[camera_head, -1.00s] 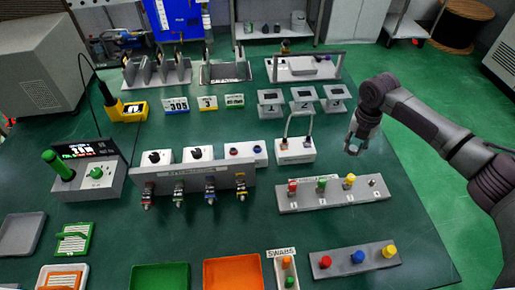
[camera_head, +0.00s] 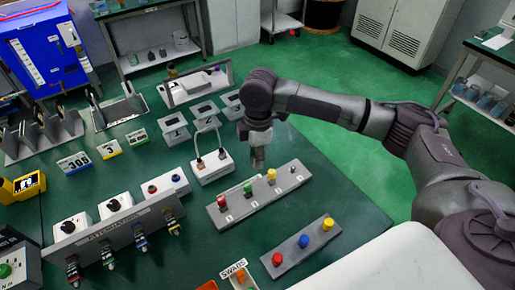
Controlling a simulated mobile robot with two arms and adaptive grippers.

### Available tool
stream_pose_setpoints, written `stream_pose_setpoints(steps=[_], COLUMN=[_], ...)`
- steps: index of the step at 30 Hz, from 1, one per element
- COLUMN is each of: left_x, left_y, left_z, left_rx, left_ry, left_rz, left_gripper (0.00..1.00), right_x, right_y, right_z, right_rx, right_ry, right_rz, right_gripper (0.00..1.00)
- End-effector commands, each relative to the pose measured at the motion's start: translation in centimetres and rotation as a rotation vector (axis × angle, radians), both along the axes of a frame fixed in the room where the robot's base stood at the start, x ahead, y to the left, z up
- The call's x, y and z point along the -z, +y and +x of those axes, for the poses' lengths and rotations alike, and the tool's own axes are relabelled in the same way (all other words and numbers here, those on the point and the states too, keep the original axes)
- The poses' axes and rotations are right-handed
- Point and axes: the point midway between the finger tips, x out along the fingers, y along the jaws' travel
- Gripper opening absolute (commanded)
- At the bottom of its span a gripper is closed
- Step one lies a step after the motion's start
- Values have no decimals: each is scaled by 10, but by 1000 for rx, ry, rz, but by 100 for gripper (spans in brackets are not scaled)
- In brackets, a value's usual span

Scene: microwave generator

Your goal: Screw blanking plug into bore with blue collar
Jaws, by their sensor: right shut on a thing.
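The grey panel (camera_head: 118,228) at the lower left carries several bores with coloured collars. The blue collar (camera_head: 140,241) is on its front, between the green collar (camera_head: 107,252) and the yellow collar (camera_head: 172,222). My right gripper (camera_head: 257,158) points down above the table, behind the strip with coloured knobs. It is shut on a small greyish part, too small and dark to identify as the blanking plug. The gripper is well to the right of the blue collar and apart from it. My left gripper is out of view.
The knob strip (camera_head: 240,208) and a second strip (camera_head: 292,253) lie in front of the gripper. A white box with a looped handle (camera_head: 211,167) stands just left of it. Bare table shows between the panel and the knob strip.

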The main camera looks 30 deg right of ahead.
Motion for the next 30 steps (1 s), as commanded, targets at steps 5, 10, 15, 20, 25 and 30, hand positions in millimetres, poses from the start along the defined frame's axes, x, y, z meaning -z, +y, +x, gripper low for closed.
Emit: stream_pose_setpoints(steps=[5,10,15,20,25,30], left_x=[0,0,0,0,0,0], left_y=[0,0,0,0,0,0], left_z=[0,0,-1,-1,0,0], left_rx=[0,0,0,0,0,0], left_ry=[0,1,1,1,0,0], left_rz=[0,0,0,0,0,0], left_gripper=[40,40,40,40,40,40], right_x=[-16,-29,-40,-47,-49,-50], right_y=[12,21,25,27,27,27], right_z=[-32,-64,-95,-114,-123,-124], right_rx=[373,735,1063,1278,1383,1398], right_ry=[13,23,27,25,23,24], right_rz=[-5,-13,-24,-31,-33,-34], right_gripper=[0,0,0,0,0,0])
